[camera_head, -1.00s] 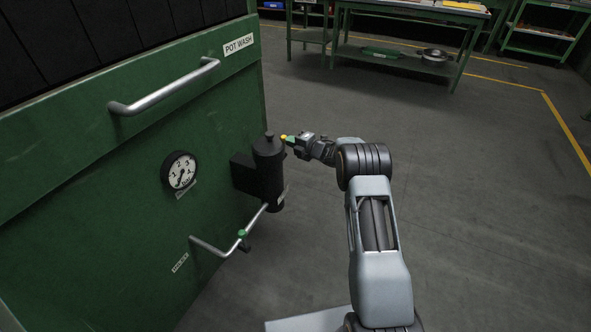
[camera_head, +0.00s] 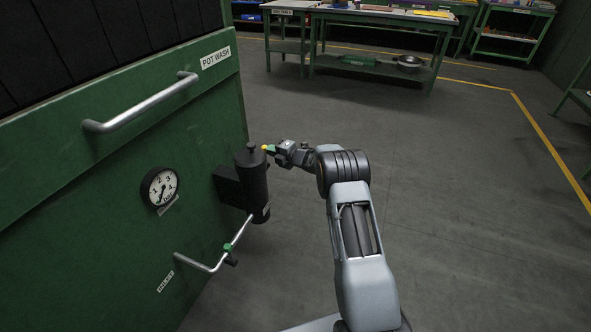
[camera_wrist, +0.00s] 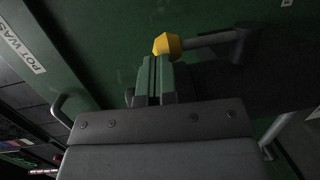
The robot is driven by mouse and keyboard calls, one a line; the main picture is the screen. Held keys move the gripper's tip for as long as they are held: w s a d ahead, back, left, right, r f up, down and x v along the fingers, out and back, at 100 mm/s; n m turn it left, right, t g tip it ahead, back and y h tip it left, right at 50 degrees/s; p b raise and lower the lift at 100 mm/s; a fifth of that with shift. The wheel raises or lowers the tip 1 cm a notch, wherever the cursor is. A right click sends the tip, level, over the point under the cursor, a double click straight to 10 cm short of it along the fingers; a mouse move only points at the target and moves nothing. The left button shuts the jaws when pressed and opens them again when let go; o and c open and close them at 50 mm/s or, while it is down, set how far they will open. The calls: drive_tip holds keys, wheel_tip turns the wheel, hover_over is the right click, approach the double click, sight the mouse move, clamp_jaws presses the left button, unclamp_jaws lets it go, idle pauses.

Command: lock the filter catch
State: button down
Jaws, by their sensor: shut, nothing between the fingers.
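The black cylindrical filter housing (camera_head: 252,188) stands upright on the side of the green pot wash machine (camera_head: 110,185). A yellow knob (camera_wrist: 167,45) on a grey lever (camera_wrist: 212,40), apparently the filter catch, shows in the wrist view; the knob (camera_head: 265,148) is a small yellow spot beside the housing's top in the head view. My gripper (camera_head: 270,149) is shut and empty, with its tips at the knob. In the wrist view its green fingers (camera_wrist: 160,75) end just below the knob; I cannot tell whether they touch it.
A bent pipe with a green valve handle (camera_head: 228,247) sits below the housing. A dial gauge (camera_head: 160,187) and a long bar handle (camera_head: 140,104) are on the machine's front. Open floor (camera_head: 440,190) lies to the right; green tables (camera_head: 385,18) stand at the back.

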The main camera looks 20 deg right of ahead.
drive_tip(key=r+p+v, duration=0.1)
drive_tip(key=p+v, duration=0.1)
drive_tip(key=v, duration=1.2)
drive_tip(key=shift+w, duration=0.15)
